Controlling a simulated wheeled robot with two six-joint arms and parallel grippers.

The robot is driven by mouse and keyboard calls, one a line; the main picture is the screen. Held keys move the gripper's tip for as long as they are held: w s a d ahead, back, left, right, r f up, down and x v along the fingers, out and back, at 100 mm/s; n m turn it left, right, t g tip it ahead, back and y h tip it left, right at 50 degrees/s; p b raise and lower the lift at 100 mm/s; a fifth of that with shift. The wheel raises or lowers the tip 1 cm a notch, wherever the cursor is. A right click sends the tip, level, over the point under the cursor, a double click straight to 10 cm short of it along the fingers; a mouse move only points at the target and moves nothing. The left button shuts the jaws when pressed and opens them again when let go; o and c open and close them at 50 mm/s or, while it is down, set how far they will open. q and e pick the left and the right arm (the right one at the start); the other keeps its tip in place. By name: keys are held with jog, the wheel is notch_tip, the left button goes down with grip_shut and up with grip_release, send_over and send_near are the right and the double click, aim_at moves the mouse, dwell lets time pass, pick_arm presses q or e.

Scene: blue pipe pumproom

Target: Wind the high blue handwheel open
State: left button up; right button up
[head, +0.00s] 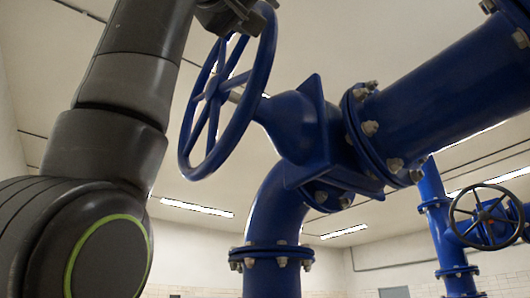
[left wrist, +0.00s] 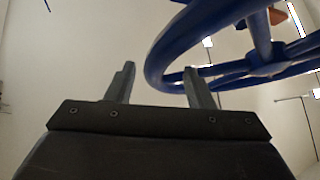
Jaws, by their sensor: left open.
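The high blue handwheel (head: 262,62) stands tilted at upper centre-left in the head view, on a blue valve body (head: 300,125). Its rim, spokes and hub (left wrist: 268,62) also show at upper right in the left wrist view. My left gripper (head: 238,13) is at the top of the rim in the head view, partly cut off by the frame edge. In the left wrist view my left gripper (left wrist: 159,68) is open, its two fingers apart. The near curve of the rim appears between and beyond the fingertips; I cannot tell whether they touch it. My right gripper is not in view.
A thick blue pipe (head: 445,85) runs from the bolted flange to the upper right. A blue elbow pipe (head: 272,205) drops below the valve. A smaller dark handwheel (head: 480,215) is at far right. Ceiling lights (head: 197,208) and pale walls lie behind.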

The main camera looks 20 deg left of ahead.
pick_arm(q)
jog(key=b+v, duration=0.6)
jog(key=v, duration=0.6)
jog(key=shift+b, duration=0.35)
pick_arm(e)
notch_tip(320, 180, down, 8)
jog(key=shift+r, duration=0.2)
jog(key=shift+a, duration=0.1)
